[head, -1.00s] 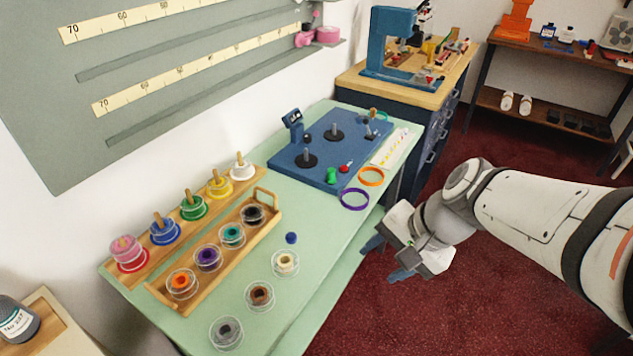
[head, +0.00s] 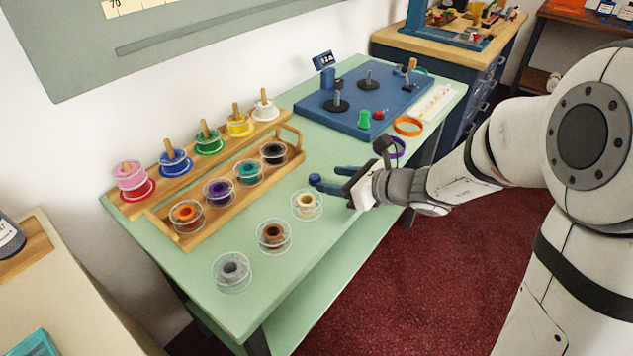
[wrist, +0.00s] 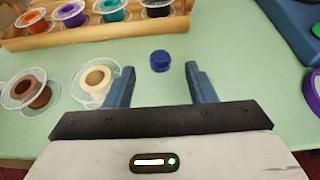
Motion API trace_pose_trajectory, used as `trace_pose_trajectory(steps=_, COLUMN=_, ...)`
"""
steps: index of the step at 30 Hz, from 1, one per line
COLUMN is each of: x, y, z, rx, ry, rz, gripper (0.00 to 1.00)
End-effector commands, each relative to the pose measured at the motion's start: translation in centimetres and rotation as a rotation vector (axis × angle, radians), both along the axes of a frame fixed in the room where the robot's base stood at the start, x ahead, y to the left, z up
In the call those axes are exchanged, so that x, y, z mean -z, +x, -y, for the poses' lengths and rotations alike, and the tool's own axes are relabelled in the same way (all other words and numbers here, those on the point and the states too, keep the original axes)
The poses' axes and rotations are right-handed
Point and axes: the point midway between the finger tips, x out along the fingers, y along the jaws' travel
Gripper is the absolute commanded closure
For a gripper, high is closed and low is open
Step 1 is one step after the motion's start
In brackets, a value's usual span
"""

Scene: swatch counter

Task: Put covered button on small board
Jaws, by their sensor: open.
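The covered button, a small dark blue round piece (head: 315,180), lies on the green counter. In the wrist view the blue button (wrist: 161,61) sits just beyond the fingertips, roughly centred between them. My gripper (head: 328,178) is open, its two blue fingers reaching low over the counter toward the button; it also shows in the wrist view (wrist: 160,76). Nothing is between the fingers. A wooden board (head: 20,248) with a dark bottle on it lies on the side table at the left edge. I cannot tell whether this is the small board.
Clear spools, including a cream one (head: 306,204), stand left of my gripper. A wooden tray of spools (head: 236,204) and a peg rack lie behind. A blue panel (head: 318,110) with spindles is at the back, near orange and purple rings (head: 392,150).

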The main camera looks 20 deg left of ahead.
Motion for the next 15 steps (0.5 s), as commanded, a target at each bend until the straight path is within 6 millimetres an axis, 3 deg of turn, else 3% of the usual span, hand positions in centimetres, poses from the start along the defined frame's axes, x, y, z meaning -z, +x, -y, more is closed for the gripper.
trace_pose_trajectory(steps=9, x=1.8, y=1.4, z=-3.8, rx=-0.003, ry=0.000, rz=0.001, gripper=0.50)
trace_pose_trajectory(steps=15, x=1.8, y=1.6, z=-4.1, rx=-0.001, ry=-0.001, rz=0.002, gripper=0.50)
